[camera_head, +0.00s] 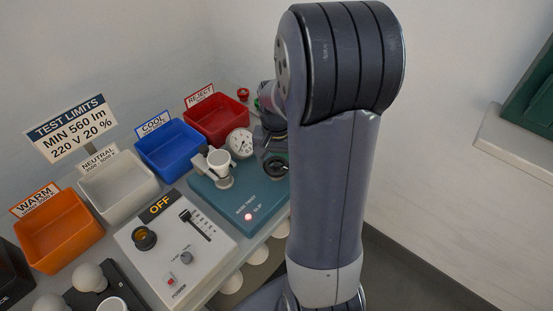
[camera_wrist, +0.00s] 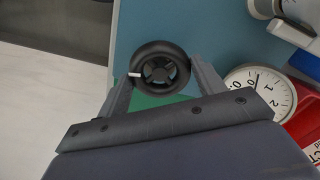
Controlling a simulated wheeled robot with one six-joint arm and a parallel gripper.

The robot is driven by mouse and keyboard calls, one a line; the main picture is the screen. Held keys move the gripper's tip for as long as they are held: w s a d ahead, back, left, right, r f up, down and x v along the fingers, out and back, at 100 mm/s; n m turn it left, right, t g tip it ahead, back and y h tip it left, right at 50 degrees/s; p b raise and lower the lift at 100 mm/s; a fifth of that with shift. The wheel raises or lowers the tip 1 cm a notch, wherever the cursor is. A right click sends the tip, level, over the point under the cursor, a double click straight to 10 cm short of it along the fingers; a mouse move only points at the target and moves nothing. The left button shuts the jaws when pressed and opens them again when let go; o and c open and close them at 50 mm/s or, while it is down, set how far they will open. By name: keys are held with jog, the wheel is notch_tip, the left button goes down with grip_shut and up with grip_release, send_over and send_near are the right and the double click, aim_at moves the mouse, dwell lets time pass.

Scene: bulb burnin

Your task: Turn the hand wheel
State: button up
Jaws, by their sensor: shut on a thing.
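The hand wheel (camera_wrist: 160,66) is a black spoked wheel with a white mark on its left rim in the wrist view. It sits on the teal base of the test unit; in the head view the wheel (camera_head: 276,165) shows at the base's right side, partly beside my arm. My gripper (camera_wrist: 162,76) is shut on the wheel, with one finger on each side of its rim. In the head view my gripper is mostly hidden behind my arm. The teal base (camera_head: 237,200) carries a white clamp fixture (camera_head: 219,163) and a lit red lamp labelled "SLIP" (camera_head: 248,217).
A white dial gauge (camera_wrist: 262,88) stands right of the wheel, near the red reject bin (camera_head: 217,120). Blue (camera_head: 169,150), white (camera_head: 119,186) and orange (camera_head: 58,231) bins line the back. A control box (camera_head: 175,243) reading OFF stands in front. Open floor lies right of the bench.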

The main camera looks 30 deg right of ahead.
aim_at(276, 164)
jog(key=shift+m, duration=2)
jog(key=o, duration=1)
notch_tip(276, 164, up, 11)
jog(key=shift+p, duration=0.3)
jog(key=shift+f, duration=0.2)
notch_tip(276, 164, down, 11)
jog(key=shift+r, duration=0.2)
